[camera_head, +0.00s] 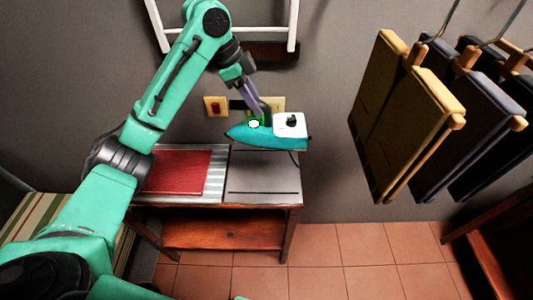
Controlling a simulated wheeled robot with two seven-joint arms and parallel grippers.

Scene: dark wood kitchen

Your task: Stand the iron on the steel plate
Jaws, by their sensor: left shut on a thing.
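The iron (268,137) is teal with a white rear part and a dark knob. My left gripper (257,117) is shut on its upper side and holds it roughly level, tip to the left. The iron appears above the grey steel plate (262,184) on the right half of the small wooden table. Its underside is hard to see, so I cannot tell the exact gap to the plate. My right gripper is not in view.
A red folded cloth or pad (178,172) lies on the table's left half. Clothes on hangers (410,105) hang at the right. The tiled floor (360,250) in front is clear.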

